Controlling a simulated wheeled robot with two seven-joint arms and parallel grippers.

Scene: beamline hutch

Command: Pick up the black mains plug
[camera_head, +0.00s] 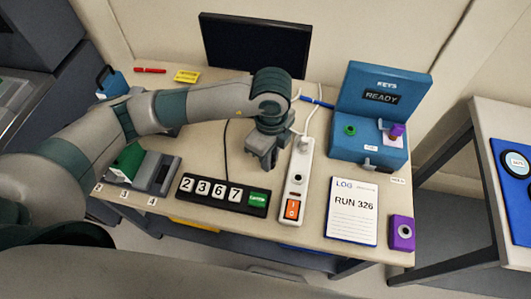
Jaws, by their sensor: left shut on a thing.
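My left gripper (263,158) reaches in from the left over the table, just left of the white power strip (291,207). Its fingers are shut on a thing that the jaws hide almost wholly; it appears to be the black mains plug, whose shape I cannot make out. The strip has an orange switch (292,208) at its near end, an open socket above it, and a white plug (303,143) with a white cord at its far end. My right gripper is not in view.
A black counter box (223,194) reading 2367 lies left of the strip. A log sheet (352,211), a purple block (401,233) and a blue key box (369,145) stand to the right. A dark monitor (255,43) is at the back.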

